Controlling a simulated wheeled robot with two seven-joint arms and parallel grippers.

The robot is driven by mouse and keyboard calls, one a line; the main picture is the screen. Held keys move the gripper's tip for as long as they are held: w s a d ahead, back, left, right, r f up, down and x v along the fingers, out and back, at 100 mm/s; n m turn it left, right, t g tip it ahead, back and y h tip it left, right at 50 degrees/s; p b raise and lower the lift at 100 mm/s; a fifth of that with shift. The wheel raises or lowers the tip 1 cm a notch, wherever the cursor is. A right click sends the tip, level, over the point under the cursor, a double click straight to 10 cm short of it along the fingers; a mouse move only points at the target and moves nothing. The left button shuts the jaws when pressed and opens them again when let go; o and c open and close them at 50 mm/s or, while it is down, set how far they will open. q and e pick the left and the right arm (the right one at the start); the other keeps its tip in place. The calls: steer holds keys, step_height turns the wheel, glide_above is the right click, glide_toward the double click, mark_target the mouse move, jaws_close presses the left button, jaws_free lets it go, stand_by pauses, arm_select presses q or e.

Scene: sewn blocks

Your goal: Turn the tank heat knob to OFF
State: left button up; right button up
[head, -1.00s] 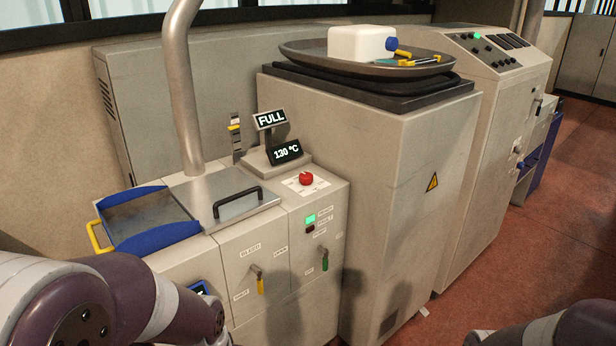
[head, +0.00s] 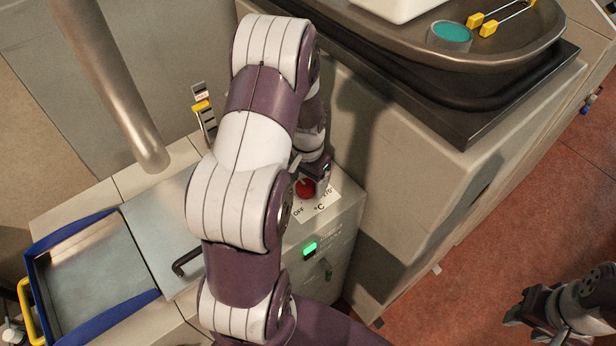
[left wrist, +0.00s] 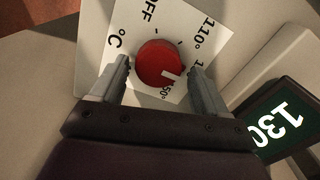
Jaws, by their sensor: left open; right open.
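The tank heat knob (head: 306,187) is a round red dial on a white label plate (head: 321,209) on top of the grey cabinet. In the left wrist view the knob (left wrist: 157,60) has a white mark facing the 150° print, away from OFF. My left gripper (left wrist: 159,68) is open, with one finger on each side of the knob; contact cannot be told. In the head view my left gripper (head: 311,180) reaches down at the knob and partly covers it. My right gripper (head: 530,308) is open and empty at lower right, above the floor.
A dark display reading 130 (left wrist: 280,118) stands close beside the left gripper. A blue-edged tray (head: 95,270) and a lid with a black handle (head: 187,263) lie to the left. A taller cabinet (head: 410,170) carrying a round dish (head: 470,75) rises to the right.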

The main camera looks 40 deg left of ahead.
arm_select(q)
steer(key=shift+s+d+f, duration=0.15)
steer(key=shift+f, duration=0.15)
steer(key=shift+s+d, duration=0.1)
steer(key=shift+s, duration=0.25)
steer(key=shift+s+r, duration=0.1)
steer(key=shift+s, duration=0.2)
steer(key=shift+w, duration=0.2)
steer(key=shift+c, duration=1.2)
steer(key=shift+w+f, duration=0.2)
steer(key=c, duration=0.8)
steer(key=shift+r, duration=0.1)
arm_select(e)
steer(key=shift+s+d+r, duration=0.15)
steer(key=shift+s+r, duration=0.1)
steer(key=shift+s, duration=0.35)
